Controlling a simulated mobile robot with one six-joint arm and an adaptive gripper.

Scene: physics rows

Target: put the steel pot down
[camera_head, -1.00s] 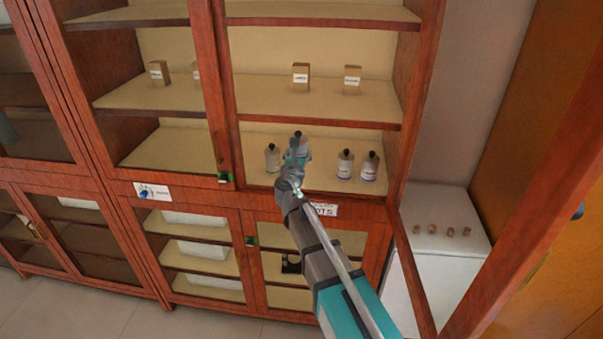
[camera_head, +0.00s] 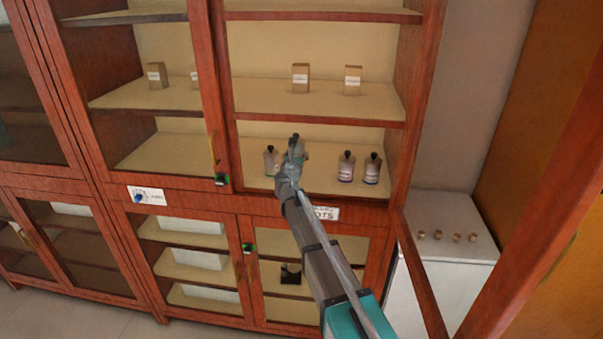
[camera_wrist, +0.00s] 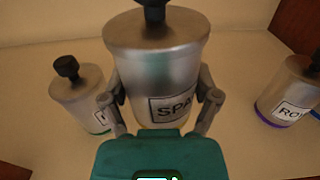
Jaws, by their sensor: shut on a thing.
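The steel pot (camera_wrist: 155,62) is a grey metal cylinder with a black knob and a white label reading "SPA", partly covered. My gripper (camera_wrist: 160,105) is shut on it, one finger on each side, in the wrist view. In the head view, my gripper (camera_head: 293,165) reaches into the lowest open shelf (camera_head: 322,182) of the right cabinet bay and mostly hides the held pot (camera_head: 299,146). The pot looks roughly upright. Its bottom is hidden by my gripper, so I cannot tell whether it touches the shelf.
A similar pot with a green base (camera_wrist: 78,98) stands close on the left. A purple-based pot labelled "RO" (camera_wrist: 290,92) stands on the right, with another pot (camera_head: 372,170) beyond it. Small boxes (camera_head: 300,78) stand above. An open door frame (camera_head: 535,230) is at right.

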